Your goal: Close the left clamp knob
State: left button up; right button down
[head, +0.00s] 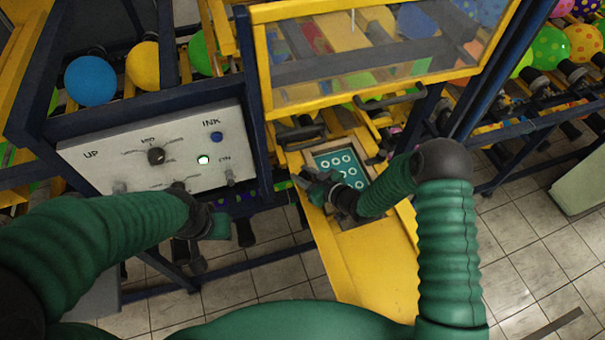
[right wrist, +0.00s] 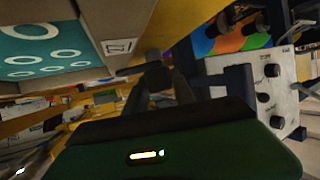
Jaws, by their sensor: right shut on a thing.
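The teal plate with white rings (head: 342,167) sits in a frame on the yellow machine bed, and it also shows at the upper left of the right wrist view (right wrist: 45,45). My right gripper (head: 318,184) is at the left edge of this frame. In the right wrist view its fingers (right wrist: 165,80) are closed around a small dark knob (right wrist: 153,56), which looks like the left clamp knob. The fingers hide much of the knob, so its turn cannot be read. My left gripper (head: 205,222) hangs below the control panel, apart from the plate; its jaws are unclear.
The grey control panel (head: 150,150) with knobs and a lit button stands at the left. A yellow-framed clear guard (head: 370,70) is raised behind the plate. Balloons (head: 91,80) hang on racks behind. The yellow bed (head: 365,262) in front is clear.

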jog(key=shift+f+m+t+h+b, duration=0.2)
jog(key=shift+m+t+h+b, duration=0.4)
jog(key=shift+m+h+b, duration=0.15)
jog(key=shift+m+t+h+b, duration=0.6)
jog(key=shift+m+h+b, duration=0.45)
jog(key=shift+h, duration=0.1)
jog(key=shift+r+m+t+h+b, duration=0.15)
jog(key=shift+m+t+h+b, duration=0.65)
jog(key=shift+m+h, duration=1.05)
jog(key=c, duration=1.1)
grip_release()
jog(key=shift+o, duration=0.2)
jog(key=shift+r, duration=0.1)
jog(key=shift+s, duration=0.15)
